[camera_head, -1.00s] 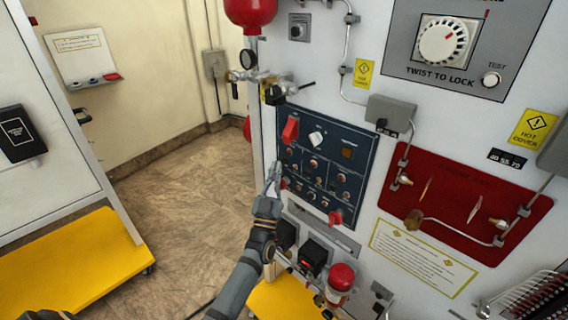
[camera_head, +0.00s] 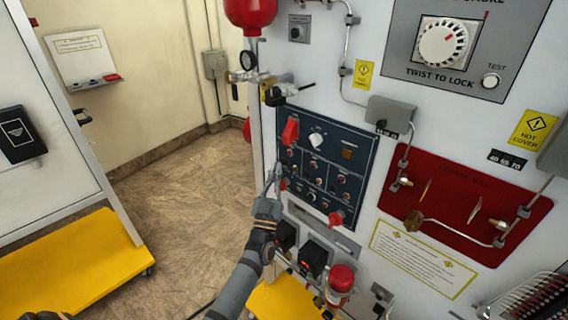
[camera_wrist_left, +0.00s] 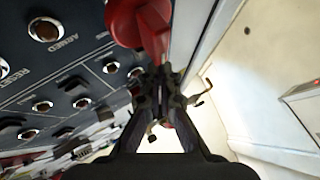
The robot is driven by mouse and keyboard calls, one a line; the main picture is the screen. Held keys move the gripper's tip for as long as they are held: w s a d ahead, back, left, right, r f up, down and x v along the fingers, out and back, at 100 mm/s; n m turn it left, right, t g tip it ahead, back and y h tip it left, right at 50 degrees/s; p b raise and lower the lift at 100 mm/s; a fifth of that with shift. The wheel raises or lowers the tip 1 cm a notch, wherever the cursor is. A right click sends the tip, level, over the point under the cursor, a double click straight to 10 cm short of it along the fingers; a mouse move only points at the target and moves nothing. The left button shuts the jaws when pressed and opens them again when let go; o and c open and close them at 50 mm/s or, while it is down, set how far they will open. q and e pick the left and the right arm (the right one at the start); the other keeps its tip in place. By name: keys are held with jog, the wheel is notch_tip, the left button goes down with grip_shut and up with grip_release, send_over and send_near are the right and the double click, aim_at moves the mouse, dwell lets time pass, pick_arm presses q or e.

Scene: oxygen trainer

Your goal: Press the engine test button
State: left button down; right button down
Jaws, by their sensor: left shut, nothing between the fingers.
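The dark blue control panel (camera_head: 330,165) on the white wall carries rows of small buttons, a white knob and red parts. It fills the left of the left wrist view (camera_wrist_left: 60,70), where labels read "ARMED" and "RESET". No label reading "engine test" is legible. A white round button marked "TEST" (camera_head: 491,81) sits beside a large dial at upper right. My left gripper (camera_head: 273,170) is shut and empty at the panel's left edge. In the left wrist view its fingertips (camera_wrist_left: 162,82) are just below a red lever-like part (camera_wrist_left: 140,22); contact cannot be told. My right gripper is not seen.
A red plate (camera_head: 460,190) with pipes and handles is right of the panel. Dark boxes and a red-capped part (camera_head: 341,278) stand below it. A red vessel (camera_head: 250,12) and valve hang above left. Open floor (camera_head: 185,200) lies left of my arm.

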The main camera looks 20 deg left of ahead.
pick_arm(q)
jog(key=shift+w, duration=0.15)
jog(key=shift+w+d, duration=0.15)
jog(key=shift+w, duration=0.1)
jog(key=shift+w+d+b, duration=0.15)
jog(key=shift+w+b, duration=0.15)
jog(key=shift+w, duration=0.05)
dwell(0.7)
jog(key=shift+s, duration=0.1)
jog(key=shift+s+a+p, duration=0.2)
jog(key=shift+s+p, duration=0.15)
jog(key=shift+p, duration=0.15)
jog(key=shift+s+a, duration=0.1)
jog(key=shift+s, duration=0.2)
